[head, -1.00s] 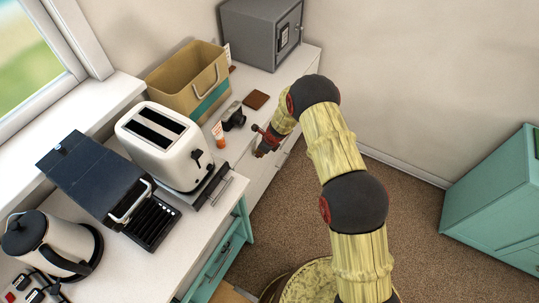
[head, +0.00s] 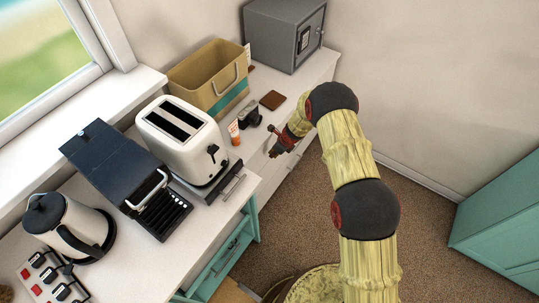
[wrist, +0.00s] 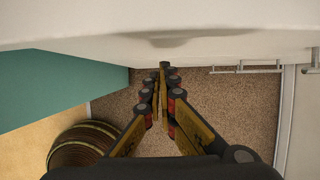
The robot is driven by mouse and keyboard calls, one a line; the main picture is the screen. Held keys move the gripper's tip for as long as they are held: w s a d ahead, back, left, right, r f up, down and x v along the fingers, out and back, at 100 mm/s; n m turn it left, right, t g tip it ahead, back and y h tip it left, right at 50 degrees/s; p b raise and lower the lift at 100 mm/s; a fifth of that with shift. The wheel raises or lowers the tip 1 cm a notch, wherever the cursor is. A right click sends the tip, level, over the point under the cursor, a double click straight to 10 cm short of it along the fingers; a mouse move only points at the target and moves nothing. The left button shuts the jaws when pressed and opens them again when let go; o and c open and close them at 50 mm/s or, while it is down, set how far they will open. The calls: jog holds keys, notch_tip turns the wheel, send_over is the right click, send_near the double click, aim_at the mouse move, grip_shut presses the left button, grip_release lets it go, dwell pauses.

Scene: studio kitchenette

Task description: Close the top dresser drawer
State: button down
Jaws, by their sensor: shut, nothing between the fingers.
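The white dresser (head: 262,75) stands along the wall in the head view, with its drawer fronts facing right. My gripper (head: 276,150) is at the near part of the dresser's front, partly hidden by my own arm. In the wrist view my gripper (wrist: 163,68) is shut and empty, with its fingertips close to a pale surface (wrist: 90,28) across the top. This seems to be the dresser's front or drawer. Bar handles (wrist: 245,69) show to the right of the fingertips. I cannot tell how far the top drawer stands out, or whether the fingers touch it.
On the dresser are a tan bag (head: 207,82), a camera (head: 249,117), a brown wallet (head: 272,100), an orange-and-white tube (head: 234,133) and a grey safe (head: 285,35). The toaster (head: 178,140) stands on the nearer counter. Brown carpet (head: 310,205) is open beside the dresser.

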jog(key=s+d+p+v, duration=0.1)
jog(key=v, duration=0.9)
jog(key=shift+d+p, duration=0.25)
jog(key=shift+p, duration=0.15)
